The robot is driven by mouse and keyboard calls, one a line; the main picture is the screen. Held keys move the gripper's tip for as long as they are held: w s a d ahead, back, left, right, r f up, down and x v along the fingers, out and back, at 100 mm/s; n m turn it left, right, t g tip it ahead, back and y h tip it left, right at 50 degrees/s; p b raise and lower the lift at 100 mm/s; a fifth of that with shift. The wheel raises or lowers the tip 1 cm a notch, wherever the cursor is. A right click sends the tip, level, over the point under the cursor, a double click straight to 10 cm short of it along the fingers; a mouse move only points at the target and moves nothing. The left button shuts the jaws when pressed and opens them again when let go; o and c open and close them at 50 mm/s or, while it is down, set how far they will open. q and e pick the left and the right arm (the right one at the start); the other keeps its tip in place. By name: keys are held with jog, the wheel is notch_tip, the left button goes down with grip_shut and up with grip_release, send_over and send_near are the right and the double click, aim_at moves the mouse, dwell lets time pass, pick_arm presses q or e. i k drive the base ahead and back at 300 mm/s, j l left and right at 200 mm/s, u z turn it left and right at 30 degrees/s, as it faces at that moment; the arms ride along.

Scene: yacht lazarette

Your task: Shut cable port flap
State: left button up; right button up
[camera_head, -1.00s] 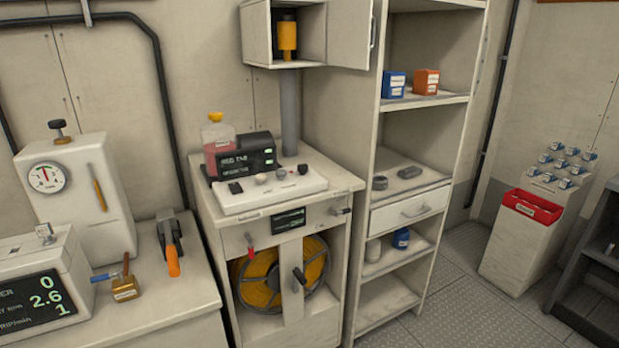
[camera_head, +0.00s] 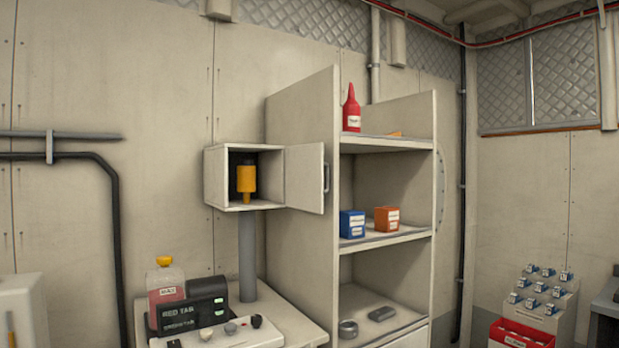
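No part is plainly marked as the cable port flap. The one open door or flap I see is the pale door (camera_head: 304,178) of a small wall box (camera_head: 215,178). It is hinged at the box's right edge and swung wide open to the right, with a dark handle near its free edge. Inside the open box is a yellow cylinder (camera_head: 246,178) with a dark top. The box sits above a grey vertical pipe (camera_head: 247,258). Neither of my grippers is in view.
A tall shelf unit (camera_head: 338,200) stands close right of the door, holding a red bottle (camera_head: 351,110), a blue box (camera_head: 352,224) and an orange box (camera_head: 386,219). Below is a counter with a dark display unit (camera_head: 192,308) and a yellow-capped container (camera_head: 166,281). Space before the door looks clear.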

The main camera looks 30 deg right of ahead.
aim_at(304, 164)
jog(key=i+l+u, duration=0.1)
jog(key=l+u, duration=0.15)
jog(key=l, duration=1.5)
jog(key=l+u, duration=0.25)
jog(key=l, duration=1.5)
jog(key=k, duration=0.05)
